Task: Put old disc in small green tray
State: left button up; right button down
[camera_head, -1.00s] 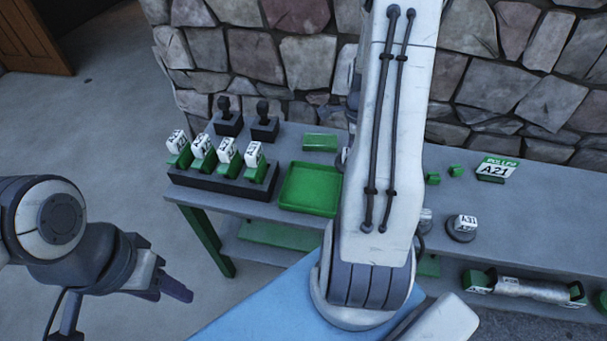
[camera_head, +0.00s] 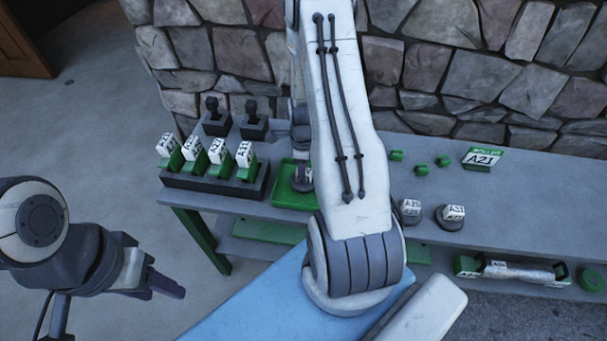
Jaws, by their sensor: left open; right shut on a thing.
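The small green tray (camera_head: 284,195) stands on the table left of centre, partly hidden by my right arm. My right arm crosses the middle of the view, and its gripper (camera_head: 303,168) is over the tray. It is shut on a dark round disc with a pale label (camera_head: 303,179), taken to be the old disc; the fingers are mostly hidden. I cannot tell whether the disc touches the tray floor. My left gripper (camera_head: 165,286) is open and empty at lower left, away from the table.
A dark rack (camera_head: 212,185) with several labelled green holders stands left of the tray, with two black-knobbed blocks (camera_head: 254,128) behind. A stone wall is behind.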

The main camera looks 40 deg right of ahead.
jog(key=shift+f, duration=1.2)
jog(key=shift+f, duration=0.2)
jog(key=c, duration=0.5)
grip_release()
jog(key=shift+r, duration=0.15)
notch_tip(320, 180, up, 12)
jog(key=shift+r+b, duration=0.1)
jog(key=shift+b, duration=0.4)
